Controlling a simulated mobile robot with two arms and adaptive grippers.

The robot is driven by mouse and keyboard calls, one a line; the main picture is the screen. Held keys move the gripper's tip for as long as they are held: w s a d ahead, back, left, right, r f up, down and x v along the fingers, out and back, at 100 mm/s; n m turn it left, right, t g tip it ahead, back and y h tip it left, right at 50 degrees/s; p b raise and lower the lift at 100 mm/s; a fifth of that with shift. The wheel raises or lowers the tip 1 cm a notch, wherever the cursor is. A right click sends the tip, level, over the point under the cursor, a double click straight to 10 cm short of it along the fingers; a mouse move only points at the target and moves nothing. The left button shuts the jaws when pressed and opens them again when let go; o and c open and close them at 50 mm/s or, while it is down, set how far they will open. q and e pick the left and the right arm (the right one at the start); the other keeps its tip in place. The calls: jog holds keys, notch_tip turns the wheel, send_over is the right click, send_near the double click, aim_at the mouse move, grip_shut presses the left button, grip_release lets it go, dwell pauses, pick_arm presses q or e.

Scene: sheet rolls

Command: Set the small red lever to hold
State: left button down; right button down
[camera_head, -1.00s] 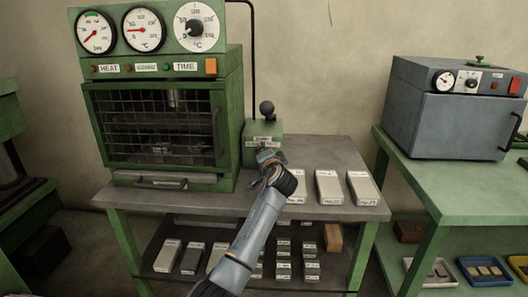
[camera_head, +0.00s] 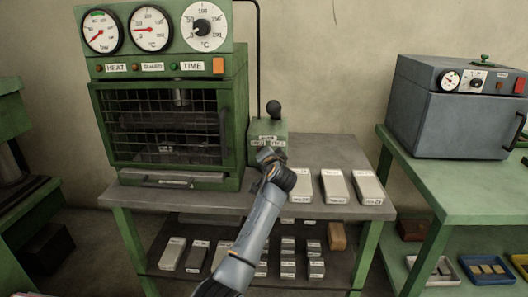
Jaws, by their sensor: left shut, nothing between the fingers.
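A green control box (camera_head: 280,128) stands on the grey bench, against the right side of the green press. A lever with a black ball knob (camera_head: 273,108) rises from its top, and white labels sit on its front upper edge. My left gripper (camera_head: 268,155) is shut and empty, right at the front of this box, just below the labels. I cannot tell whether it touches the box. I do not see the small red lever; the gripper covers part of the box's front. My right gripper is not in view.
The green press (camera_head: 238,120) with gauges and a mesh guard stands left of the box. Several pale labelled blocks (camera_head: 335,187) lie on the bench to the right. A grey oven (camera_head: 460,125) stands on the green table at right.

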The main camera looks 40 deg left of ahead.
pick_arm(q)
jog(key=shift+a, duration=0.1)
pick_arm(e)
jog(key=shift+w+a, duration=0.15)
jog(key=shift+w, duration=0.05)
pick_arm(q)
jog(key=shift+s+a, duration=0.1)
jog(key=shift+n, duration=0.3)
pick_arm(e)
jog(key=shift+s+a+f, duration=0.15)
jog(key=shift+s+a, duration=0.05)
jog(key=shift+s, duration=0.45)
pick_arm(q)
jog(key=shift+a, duration=0.1)
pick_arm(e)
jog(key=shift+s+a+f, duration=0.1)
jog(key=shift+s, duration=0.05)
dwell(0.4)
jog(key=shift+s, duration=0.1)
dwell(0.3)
pick_arm(q)
jog(key=v, duration=1.2)
jog(key=shift+s+a+r, duration=0.1)
